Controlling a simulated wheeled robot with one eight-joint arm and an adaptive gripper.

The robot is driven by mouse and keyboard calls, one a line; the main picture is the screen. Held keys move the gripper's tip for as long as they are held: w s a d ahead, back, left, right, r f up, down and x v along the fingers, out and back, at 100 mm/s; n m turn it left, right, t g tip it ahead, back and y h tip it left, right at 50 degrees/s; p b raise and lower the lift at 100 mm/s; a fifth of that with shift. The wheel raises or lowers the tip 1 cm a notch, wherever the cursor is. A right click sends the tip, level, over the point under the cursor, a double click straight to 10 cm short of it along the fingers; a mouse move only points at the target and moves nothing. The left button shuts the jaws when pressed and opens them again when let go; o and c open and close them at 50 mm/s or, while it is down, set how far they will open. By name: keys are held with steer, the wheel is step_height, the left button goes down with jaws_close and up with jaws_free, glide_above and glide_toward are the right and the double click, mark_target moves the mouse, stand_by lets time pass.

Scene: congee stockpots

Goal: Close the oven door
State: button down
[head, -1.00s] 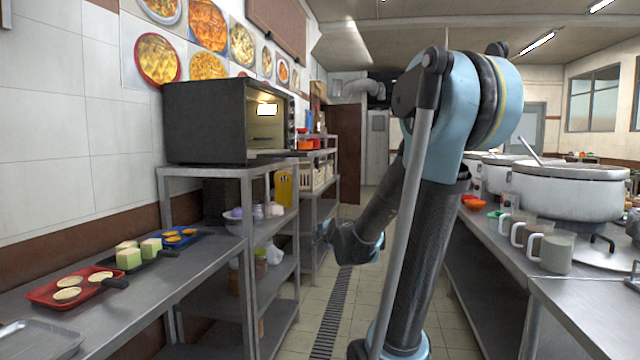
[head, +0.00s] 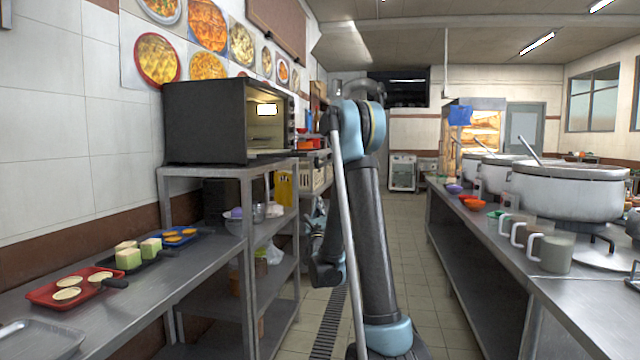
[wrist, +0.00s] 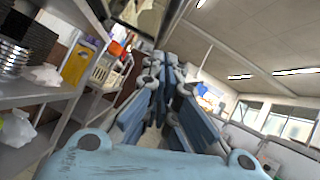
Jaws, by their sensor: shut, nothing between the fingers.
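The oven (head: 205,122) is a dark box on top of the metal shelf at the left in the head view. Its front faces right and stands open, with a lit interior. The door (head: 272,152) appears lowered, a thin flat edge at the bottom of the opening. In the wrist view, a dark edge with a lit patch at the top (wrist: 145,16) looks like part of the oven. My gripper (wrist: 165,68) is shut and empty in the wrist view, below and apart from that edge. In the head view my arm stands right of the oven; the fingers are not clear there.
The metal shelf (head: 205,171) under the oven holds bowls and a yellow container (head: 284,187). A counter with trays (head: 70,288) is at the front left. Large pots (head: 570,190) and mugs stand on the right counter.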

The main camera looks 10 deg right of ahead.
steer(key=w+d+r+m, duration=0.1)
steer(key=w+r, duration=0.8)
stand_by(0.5)
steer(key=shift+w, duration=0.1)
